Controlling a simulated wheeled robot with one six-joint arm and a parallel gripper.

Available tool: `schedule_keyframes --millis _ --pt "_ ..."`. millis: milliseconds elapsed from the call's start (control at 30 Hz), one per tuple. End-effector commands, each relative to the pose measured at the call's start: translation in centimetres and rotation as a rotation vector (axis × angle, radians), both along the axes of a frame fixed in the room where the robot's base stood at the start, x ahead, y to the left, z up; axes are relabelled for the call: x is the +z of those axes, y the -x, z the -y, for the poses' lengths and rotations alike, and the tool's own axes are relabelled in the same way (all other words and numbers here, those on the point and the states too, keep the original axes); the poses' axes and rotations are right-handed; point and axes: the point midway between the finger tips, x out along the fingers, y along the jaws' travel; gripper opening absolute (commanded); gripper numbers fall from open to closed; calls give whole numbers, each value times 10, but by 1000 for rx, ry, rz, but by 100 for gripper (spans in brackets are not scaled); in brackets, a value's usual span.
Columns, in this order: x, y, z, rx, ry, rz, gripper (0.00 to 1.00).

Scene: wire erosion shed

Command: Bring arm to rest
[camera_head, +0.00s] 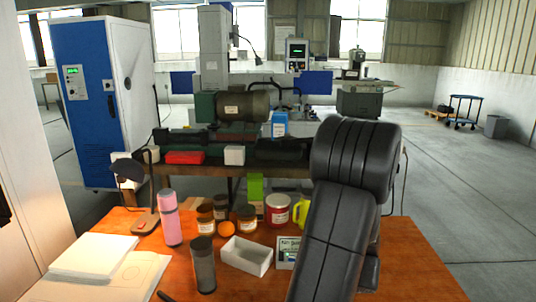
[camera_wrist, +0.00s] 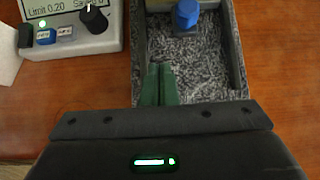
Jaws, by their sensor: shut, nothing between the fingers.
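My black arm (camera_head: 338,205) rises at the right of the desk in the head view, bent at a large rounded joint near the top. It covers part of the desk and the machine behind. My gripper does not show in the head view. In the wrist view my gripper (camera_wrist: 160,68) has its two dark green fingers side by side and shut, with nothing between them. They appear over a tray (camera_wrist: 238,60) with a speckled grey inside. A blue knob-like thing (camera_wrist: 187,14) is in the tray beyond the fingertips. Finger height above the tray is unclear.
A meter with a display (camera_wrist: 70,25) stands left of the tray. On the wooden desk (camera_head: 420,265) are a pink bottle (camera_head: 171,218), a dark cup (camera_head: 203,265), several jars, a white box (camera_head: 246,255), a lamp (camera_head: 146,190) and papers (camera_head: 95,257). The desk's right front is clear.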

Motion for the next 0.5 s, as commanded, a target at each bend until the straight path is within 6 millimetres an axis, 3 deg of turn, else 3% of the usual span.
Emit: schedule_keyframes --millis 67,500 --pt "-1 17 0 -4 1 1 0" --pt "63 75 -4 -2 2 2 0"
